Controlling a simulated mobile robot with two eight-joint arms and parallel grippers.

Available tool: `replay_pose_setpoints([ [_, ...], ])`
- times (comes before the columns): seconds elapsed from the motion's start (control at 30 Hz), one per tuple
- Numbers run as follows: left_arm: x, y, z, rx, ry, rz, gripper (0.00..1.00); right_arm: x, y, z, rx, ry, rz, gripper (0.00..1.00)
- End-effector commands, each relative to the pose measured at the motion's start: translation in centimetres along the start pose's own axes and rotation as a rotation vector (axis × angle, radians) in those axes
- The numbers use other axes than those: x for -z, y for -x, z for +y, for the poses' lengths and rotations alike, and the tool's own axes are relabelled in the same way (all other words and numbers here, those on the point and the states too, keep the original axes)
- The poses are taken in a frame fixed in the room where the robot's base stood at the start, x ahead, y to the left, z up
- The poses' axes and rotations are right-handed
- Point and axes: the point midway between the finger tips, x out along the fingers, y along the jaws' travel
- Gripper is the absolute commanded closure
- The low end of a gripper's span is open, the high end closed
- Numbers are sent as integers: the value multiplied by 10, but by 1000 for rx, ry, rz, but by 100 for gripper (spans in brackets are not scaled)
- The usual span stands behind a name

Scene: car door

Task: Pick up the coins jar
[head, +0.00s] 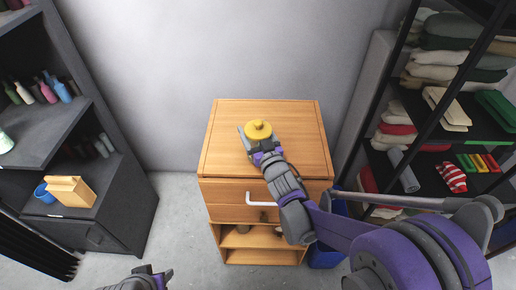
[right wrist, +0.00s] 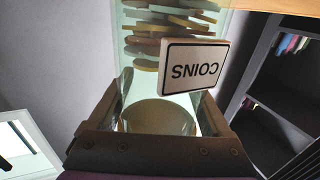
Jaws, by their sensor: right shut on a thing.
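The coins jar is clear glass with a yellow lid (head: 258,129), seen over the top of the wooden cabinet in the head view. In the right wrist view its white COINS label (right wrist: 193,67) appears upside down, with stacked coins behind the glass. My right gripper (head: 252,142) is shut on the jar, its fingers (right wrist: 165,112) on either side of it near the lid end. I cannot tell whether the jar touches the cabinet top. My left gripper (head: 155,276) shows only partly at the bottom edge, away from the jar; its opening is unclear.
A dark shelf with bottles (head: 45,92) stands left. A rack of folded textiles (head: 440,75) stands right. A blue bin (head: 325,255) is beside the cabinet.

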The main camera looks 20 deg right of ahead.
Motion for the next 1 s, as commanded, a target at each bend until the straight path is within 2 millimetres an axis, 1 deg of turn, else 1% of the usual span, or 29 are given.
replay_pose_setpoints([
  [0.03,0,0,0,0,0,0,50,0,0,0,0,0,0,74],
  [0.17,0,0,0,0,0,0,50,0,0,0,0,0,0,97],
  [0.2,0,0,0,0,0,0,50,0,0,0,0,0,0,100],
  [0.53,0,0,0,0,0,0,50,2,0,0,1,0,2,100],
  [0.67,1,1,0,0,0,1,50,9,0,0,1,0,2,100],
  [0.77,2,3,0,0,0,1,50,20,0,0,1,-1,2,100],
  [1.0,7,10,0,0,0,5,50,65,0,0,1,-1,2,100],
])
